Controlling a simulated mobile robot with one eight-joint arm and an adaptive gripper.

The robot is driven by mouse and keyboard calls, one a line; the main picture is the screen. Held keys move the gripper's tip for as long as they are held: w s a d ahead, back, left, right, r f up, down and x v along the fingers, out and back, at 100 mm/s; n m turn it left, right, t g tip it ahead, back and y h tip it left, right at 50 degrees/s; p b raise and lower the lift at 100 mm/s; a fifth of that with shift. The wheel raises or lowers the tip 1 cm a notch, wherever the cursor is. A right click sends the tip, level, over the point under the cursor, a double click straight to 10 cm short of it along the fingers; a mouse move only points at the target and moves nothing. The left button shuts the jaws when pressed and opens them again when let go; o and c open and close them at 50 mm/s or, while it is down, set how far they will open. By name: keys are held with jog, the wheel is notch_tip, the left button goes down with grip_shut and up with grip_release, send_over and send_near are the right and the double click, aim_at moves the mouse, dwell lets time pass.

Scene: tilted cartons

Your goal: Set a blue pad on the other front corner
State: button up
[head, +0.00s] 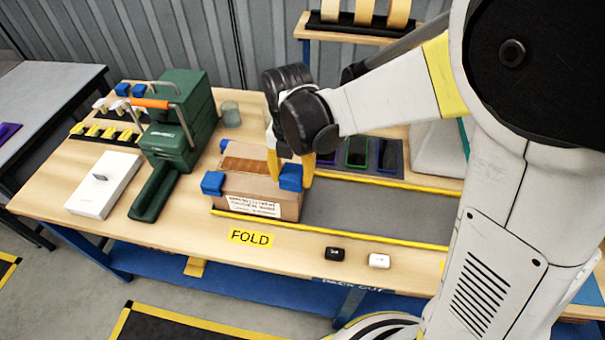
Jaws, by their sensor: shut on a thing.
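My gripper hides the carton's back right part.
More blue pads (139,90) are at the back left. Yellow rails (380,240) edge the lane.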

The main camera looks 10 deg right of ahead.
aim_at(292, 197)
jog(key=shift+a+n, duration=0.15)
jog(key=shift+n, duration=0.25)
jog(key=shift+f+b, duration=2.6)
jog(key=shift+f, duration=0.85)
jog(key=o, duration=1.4)
jog(key=shift+r+p, duration=2.65)
jog(key=shift+r, duration=0.9)
